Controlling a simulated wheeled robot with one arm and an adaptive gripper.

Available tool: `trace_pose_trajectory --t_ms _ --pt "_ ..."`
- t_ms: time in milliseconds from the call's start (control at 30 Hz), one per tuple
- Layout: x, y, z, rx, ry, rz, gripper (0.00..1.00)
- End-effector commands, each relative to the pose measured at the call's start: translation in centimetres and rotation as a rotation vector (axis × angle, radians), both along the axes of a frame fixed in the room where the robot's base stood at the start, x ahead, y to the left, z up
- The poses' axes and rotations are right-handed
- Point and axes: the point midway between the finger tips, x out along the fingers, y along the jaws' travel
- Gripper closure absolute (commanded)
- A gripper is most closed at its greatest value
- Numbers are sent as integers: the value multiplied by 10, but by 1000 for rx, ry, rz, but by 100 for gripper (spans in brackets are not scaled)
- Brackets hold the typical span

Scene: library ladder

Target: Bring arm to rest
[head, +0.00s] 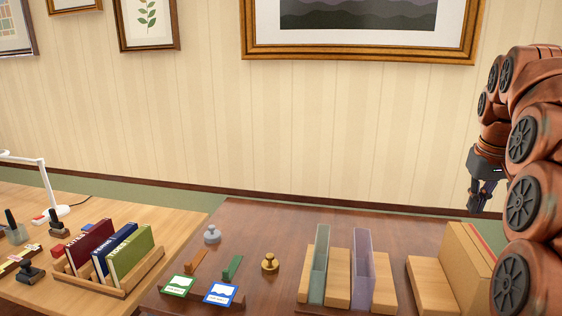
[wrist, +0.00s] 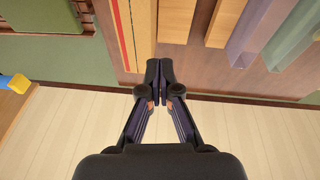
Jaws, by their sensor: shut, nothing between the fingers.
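My gripper (head: 480,196) hangs at the right of the head view, fingers pointing down, in the air above the back right part of the dark table (head: 285,252). In the wrist view my gripper (wrist: 159,72) has its two fingertips together and nothing between them. My reddish-brown arm (head: 530,140) is folded along the right edge of the head view and hides part of the wall and table there.
Upright translucent panels (head: 362,270) with wooden blocks, and a large tan box (head: 457,265), stand on the table's right. A wooden rack of books (head: 108,262), stamps and cards (head: 222,293) lie left. The wall (head: 330,140) is behind.

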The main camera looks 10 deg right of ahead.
Motion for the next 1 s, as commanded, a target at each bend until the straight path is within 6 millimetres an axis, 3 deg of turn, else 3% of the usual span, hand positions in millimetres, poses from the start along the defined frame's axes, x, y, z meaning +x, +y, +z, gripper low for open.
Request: trace_pose_trajectory --t_ms 100,467,700,1000 --pt "-6 41 -10 21 24 43 100" --pt "-52 148 -56 78 120 137 100" --pt "-102 206 -93 103 188 183 100" --pt "-182 260 -144 124 278 217 100"
